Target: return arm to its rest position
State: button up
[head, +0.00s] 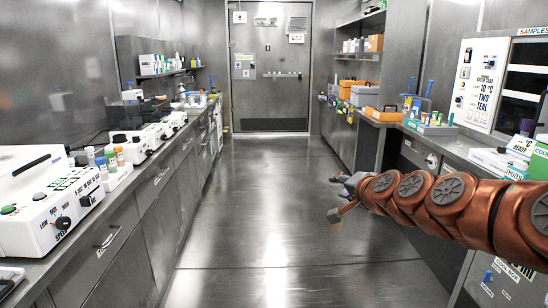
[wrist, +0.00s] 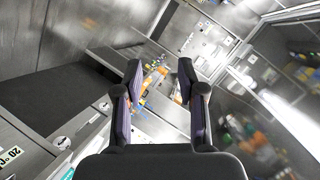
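My copper-coloured arm reaches in from the right edge of the head view, over the aisle. My gripper (head: 345,190) is at its left end, small and partly hidden by the arm's last segments. In the wrist view my gripper (wrist: 158,85) shows two dark fingers with purple inner pads. They stand apart with a clear gap, and nothing is between them. The gripper is in open air, apart from both counters.
The left counter (head: 38,268) carries white instruments and vials (head: 110,160). The right counter carries a rack with blue-handled tools (head: 430,121), orange-and-grey boxes (head: 365,96) and a sample cabinet (head: 482,82). The aisle floor (head: 265,210) is clear to the closed door (head: 270,75).

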jog(key=s+a+r+n+g+p, duration=0.1)
jog(key=s+a+n+g+p, duration=0.3)
jog(key=s, duration=0.5)
jog(key=s+a+n+g+p, duration=0.25)
jog(key=s+a+p, duration=0.2)
jog(key=s, duration=0.45)
jog(key=s+d+r+g+h+p, duration=0.1)
jog(key=s+d+g+p, duration=0.2)
jog(key=s, duration=0.6)
jog(key=s+d+r+n+g+h+p, duration=0.1)
jog(key=s+d+g+p, duration=0.2)
jog(key=s, duration=0.7)
jog(key=s+d+r+n+g+h+p, duration=0.1)
jog(key=s+d+g+p, duration=0.2)
jog(key=s+p, duration=0.3)
jog(key=s, duration=0.3)
jog(key=shift+s+d+h, duration=0.15)
jog(key=shift+s+h, duration=0.05)
jog(key=shift+h, duration=0.1)
jog(key=shift+n, duration=0.25)
